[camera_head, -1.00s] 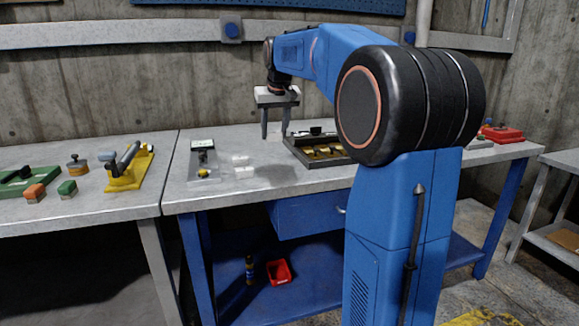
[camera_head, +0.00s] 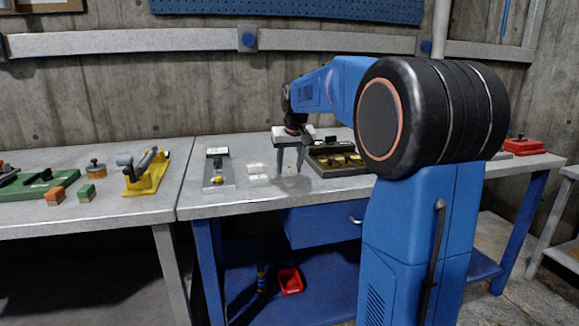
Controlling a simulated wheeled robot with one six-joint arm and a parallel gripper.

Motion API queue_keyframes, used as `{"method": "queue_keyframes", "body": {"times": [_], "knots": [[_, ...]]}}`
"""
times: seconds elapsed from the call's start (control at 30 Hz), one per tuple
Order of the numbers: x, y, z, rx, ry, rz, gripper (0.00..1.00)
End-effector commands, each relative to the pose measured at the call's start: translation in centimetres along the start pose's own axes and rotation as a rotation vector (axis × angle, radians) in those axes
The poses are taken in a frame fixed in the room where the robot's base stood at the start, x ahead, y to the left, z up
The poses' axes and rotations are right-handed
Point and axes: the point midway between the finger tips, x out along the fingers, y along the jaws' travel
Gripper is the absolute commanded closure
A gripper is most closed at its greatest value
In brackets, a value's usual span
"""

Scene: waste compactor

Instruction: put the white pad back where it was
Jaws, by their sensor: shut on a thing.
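My gripper (camera_head: 289,171) is low over the right-hand workbench, fingers pointing down. It is shut on a small white pad (camera_head: 289,167), which shows only faintly between the fingertips. I cannot tell whether this pad touches the bench top. Other small white pads (camera_head: 258,180) lie on the bench just left of my gripper, in a small group. The dark tray (camera_head: 322,169) is just right of my gripper and holds several yellowish pieces.
A grey fixture with a yellow knob (camera_head: 217,181) stands left of the white pads. The left bench carries a yellow tool (camera_head: 148,174), small orange and green blocks (camera_head: 86,193) and a green base. A red item (camera_head: 524,146) sits at the far right.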

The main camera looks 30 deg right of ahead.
Motion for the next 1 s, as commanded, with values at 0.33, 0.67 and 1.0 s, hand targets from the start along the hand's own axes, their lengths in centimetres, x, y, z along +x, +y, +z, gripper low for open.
{"method": "queue_keyframes", "body": {"times": [0.33, 0.67, 1.0], "knots": [[0.2, 0.0, 0.1, 0.000, 0.000, 0.000, 0.39], [-0.3, 0.0, 0.0, 0.000, 0.000, 0.000, 0.39], [-5.9, 0.0, -0.1, 0.000, 0.003, 0.000, 0.39]]}}
